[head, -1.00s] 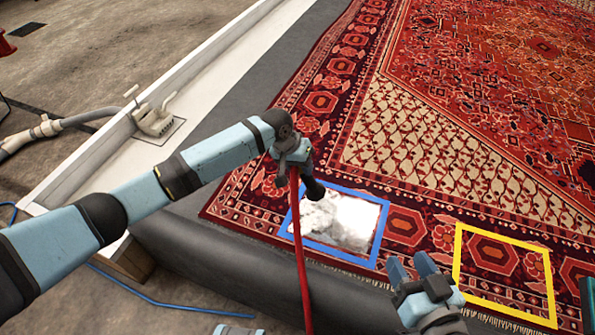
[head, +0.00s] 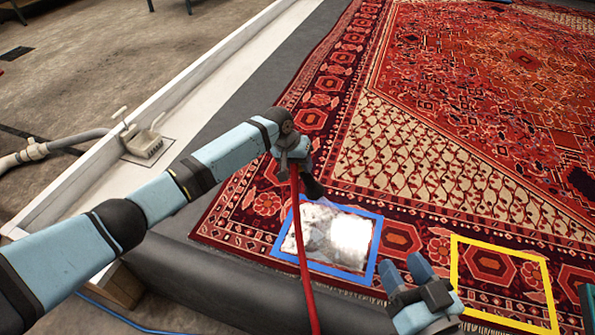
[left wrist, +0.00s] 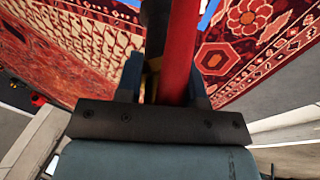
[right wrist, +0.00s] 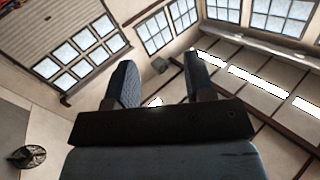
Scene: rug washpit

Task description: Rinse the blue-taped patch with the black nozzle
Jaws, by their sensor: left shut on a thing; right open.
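My left gripper (head: 298,160) is shut on the black nozzle (head: 313,187), which tips a red hose (head: 304,255). The hose also runs between the fingers in the left wrist view (left wrist: 180,50). The nozzle shows just above the far left edge of the blue-taped patch (head: 367,268); its exact height cannot be told. White foam (head: 350,238) covers much of the patch, bright at the right and thin and mottled at the left, with some rug colour showing. My right gripper (head: 404,265) is open and empty, fingers upward, right of the patch.
A yellow-taped patch (head: 498,318) lies right of my right gripper, with no foam. The patterned red rug (head: 440,150) fills the right side. A white curb (head: 185,120) with a drain fitting (head: 145,143) runs along the left. A dark ledge (head: 220,275) lies in front.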

